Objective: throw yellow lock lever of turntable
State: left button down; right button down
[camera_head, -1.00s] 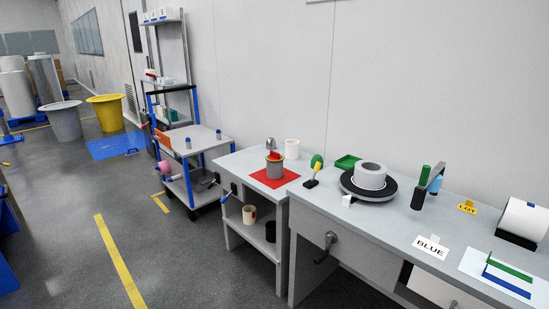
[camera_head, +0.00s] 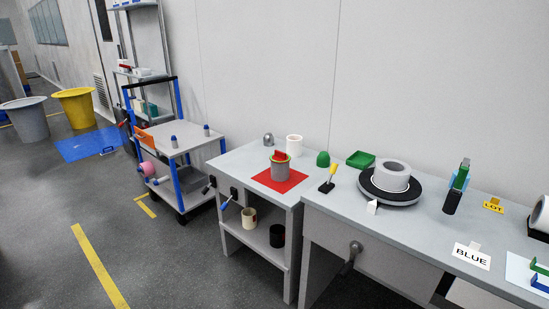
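The black turntable (camera_head: 378,194) sits on the right-hand bench, with a grey-white ring-shaped roll (camera_head: 391,177) on top of it. Left of it stands the lever with a yellow handle (camera_head: 332,170) on a small black base (camera_head: 327,187). The handle tilts up and to the right. A small white block (camera_head: 372,207) is at the turntable's front edge. Neither of my grippers shows in the head view.
A red mat (camera_head: 262,178) with a grey can (camera_head: 281,167) lies on the bench at left. A green tray (camera_head: 360,159) and green dome (camera_head: 323,159) stand behind the lever. A BLUE sign (camera_head: 472,257) is at front right. A blue-framed cart (camera_head: 178,148) stands left, with open floor in front.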

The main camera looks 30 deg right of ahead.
aim_at(334, 166)
jog(key=i+j+u, duration=0.15)
jog(key=i+u, duration=0.15)
jog(key=i, duration=0.25)
jog(key=i+u, duration=0.35)
jog(key=i, duration=0.15)
jog(key=i+j+z, duration=0.1)
jog(key=i+z, duration=0.4)
jog(key=i+j+z, duration=0.2)
jog(key=i+z, duration=0.15)
jog(key=z, duration=0.15)
jog(key=i+z, duration=0.15)
jog(key=z, duration=0.35)
jog(key=i+j+z, duration=0.1)
jog(key=z, duration=0.4)
jog(key=i+j+z, duration=0.15)
jog(key=z, duration=0.35)
jog(key=j+z, duration=0.2)
jog(key=z, duration=0.3)
jog(key=i+j+z, duration=0.1)
jog(key=j+z, duration=0.15)
jog(key=z, duration=0.25)
